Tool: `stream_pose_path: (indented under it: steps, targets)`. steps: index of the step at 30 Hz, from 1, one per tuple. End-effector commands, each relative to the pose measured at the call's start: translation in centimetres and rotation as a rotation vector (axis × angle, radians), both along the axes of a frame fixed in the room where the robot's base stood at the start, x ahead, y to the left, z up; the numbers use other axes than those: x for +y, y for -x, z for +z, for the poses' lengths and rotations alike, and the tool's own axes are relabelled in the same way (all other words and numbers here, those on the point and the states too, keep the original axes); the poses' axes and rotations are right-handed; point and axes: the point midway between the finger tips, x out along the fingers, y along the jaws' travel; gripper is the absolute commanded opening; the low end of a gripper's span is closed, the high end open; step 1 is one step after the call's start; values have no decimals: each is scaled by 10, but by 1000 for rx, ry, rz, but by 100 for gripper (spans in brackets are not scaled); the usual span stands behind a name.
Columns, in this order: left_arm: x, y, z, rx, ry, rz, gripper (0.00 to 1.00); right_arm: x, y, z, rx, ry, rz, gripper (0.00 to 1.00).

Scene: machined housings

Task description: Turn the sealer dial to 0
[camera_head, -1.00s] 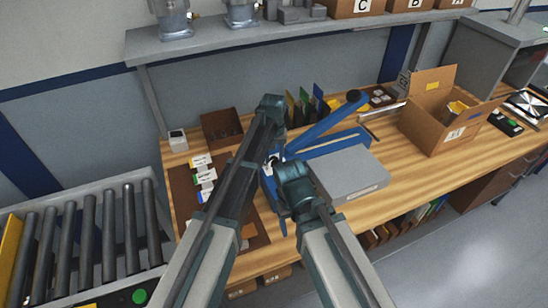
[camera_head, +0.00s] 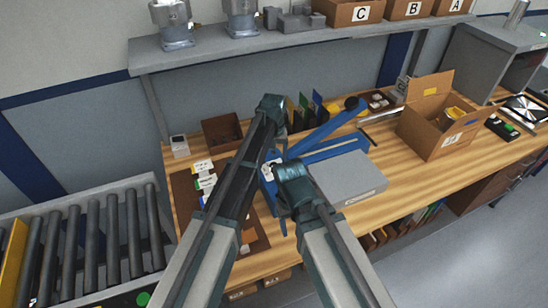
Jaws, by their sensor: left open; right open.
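The blue sealer (camera_head: 325,150) stands on the wooden bench, with its long lever arm raised toward the back right and ending in a black knob. A small pale face (camera_head: 268,171) shows at its left end, between my arms; it may be the dial, but its marks are too small to read. My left gripper (camera_head: 273,163) is open at the sealer's left end, mostly hidden by my own arm. My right gripper (camera_head: 283,225) is open, lower and nearer the bench's front edge. I cannot tell whether either touches the sealer.
A grey box (camera_head: 347,180) lies right of my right wrist. An open carton (camera_head: 432,140) stands further right. A brown bin (camera_head: 221,131) and a brown mat with labels (camera_head: 187,193) lie left. A roller conveyor (camera_head: 90,240) is at lower left. A shelf (camera_head: 230,47) runs above.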

Motion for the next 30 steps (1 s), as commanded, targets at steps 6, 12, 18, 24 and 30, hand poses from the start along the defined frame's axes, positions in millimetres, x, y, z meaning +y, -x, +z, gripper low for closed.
stream_pose_path:
  steps: [6, 12, 18, 24, 30]
  targets:
    - [0, 0, 41, 0, 0, 0, 76, 0, 0, 41, 0, 0, 0, 68]
    - [0, 0, 71, 0, 0, 0, 76, 0, 0, 71, 0, -1, -4, 68]
    - [0, 0, 98, 0, 0, 0, 76, 0, 0, 98, -1, -2, -11, 68]
    - [0, 0, 108, 0, 0, 0, 76, 0, 0, 108, -1, -2, -14, 68]
    - [0, 0, 106, 0, 0, 0, 76, 0, 0, 106, -1, -2, -14, 68]
